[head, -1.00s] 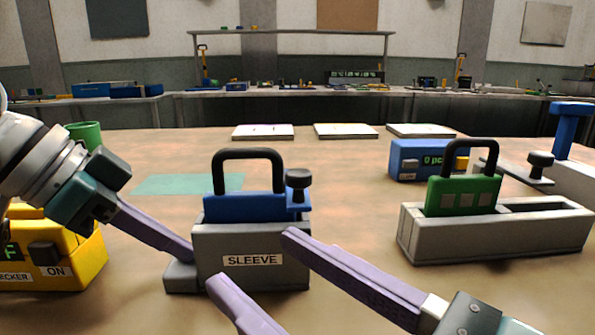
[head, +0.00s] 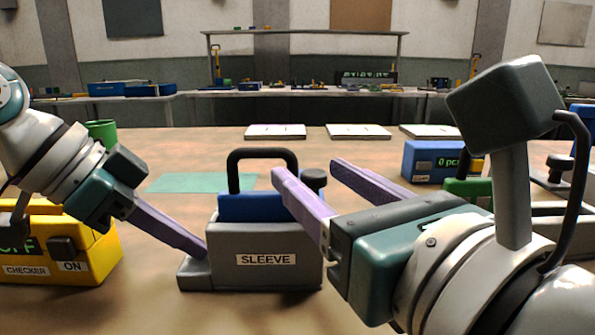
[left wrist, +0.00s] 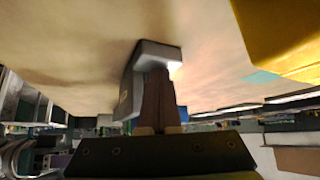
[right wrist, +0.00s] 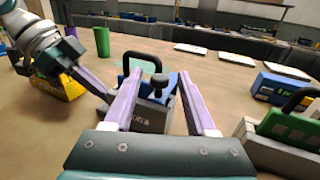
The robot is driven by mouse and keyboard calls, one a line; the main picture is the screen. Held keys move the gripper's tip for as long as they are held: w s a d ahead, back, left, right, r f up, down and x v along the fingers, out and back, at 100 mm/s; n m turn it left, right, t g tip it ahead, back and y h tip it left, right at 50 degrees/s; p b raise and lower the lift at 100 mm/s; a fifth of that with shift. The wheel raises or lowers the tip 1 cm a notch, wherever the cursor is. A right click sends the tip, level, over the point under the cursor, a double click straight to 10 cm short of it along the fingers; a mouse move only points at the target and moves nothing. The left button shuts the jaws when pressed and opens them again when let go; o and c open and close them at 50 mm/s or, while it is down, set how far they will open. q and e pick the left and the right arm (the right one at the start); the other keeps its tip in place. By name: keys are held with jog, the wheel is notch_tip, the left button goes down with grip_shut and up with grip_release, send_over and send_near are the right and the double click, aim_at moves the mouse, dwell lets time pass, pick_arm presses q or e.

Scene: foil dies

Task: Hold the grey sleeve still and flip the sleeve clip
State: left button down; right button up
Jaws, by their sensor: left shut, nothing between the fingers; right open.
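The grey sleeve (head: 230,270), labelled SLEEVE, stands upright on the table. A blue block (head: 240,206) with a black handle (head: 262,153) sits in its top. A black knob (head: 314,178), which looks like the sleeve clip, is at the block's right end; it also shows in the right wrist view (right wrist: 158,80). My left gripper (head: 204,252) is shut and empty, its tips against or very near the sleeve's low left foot. My right gripper (head: 309,171) is open; in the right wrist view its fingers appear either side of the knob. Contact cannot be told.
A yellow checker box (head: 95,255) stands left, with a green cup (head: 101,132) behind. A blue counter box (head: 425,160) and a green block (head: 465,188) in a grey holder (right wrist: 270,155) are right. A flat green mat (head: 185,183) lies behind the sleeve.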

jog(key=shift+x, duration=0.8)
jog(key=shift+c, duration=0.4)
grip_shut()
dwell(0.5)
